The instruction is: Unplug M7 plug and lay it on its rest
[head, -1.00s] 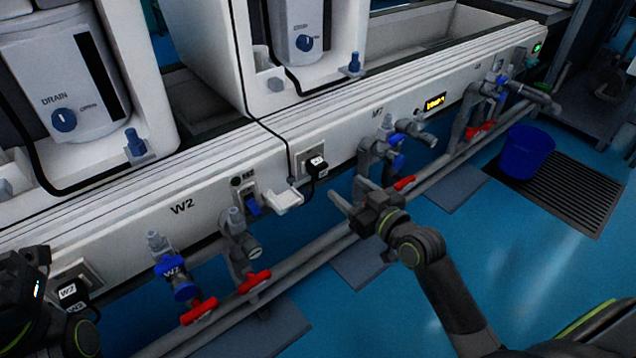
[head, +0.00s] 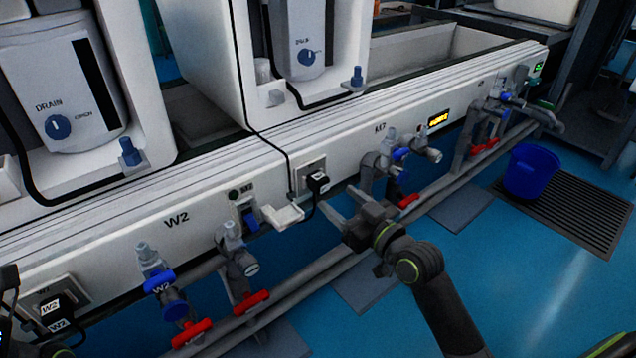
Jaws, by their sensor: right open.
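The black M7 plug (head: 317,183) with a white label sits in a socket plate (head: 311,172) on the white panel, its cord running up over the ledge. A small white bracket (head: 283,216), which looks like the rest, juts from the panel just left of and below the plug; nothing is seen lying on it. My right gripper (head: 338,198) is open and empty, just right of and below the plug. Its fingers point towards the panel; I cannot tell its exact gap to the plug. Dark parts of my left arm (head: 8,290) show at the left edge; its jaws cannot be made out.
Valves with blue and red handles (head: 397,155) and pipes stand right of the plug. More valves (head: 160,280) and a W2 plug (head: 55,312) are at left. A blue switch (head: 252,219) is beside the bracket. A blue bucket (head: 531,170) stands on the floor grate.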

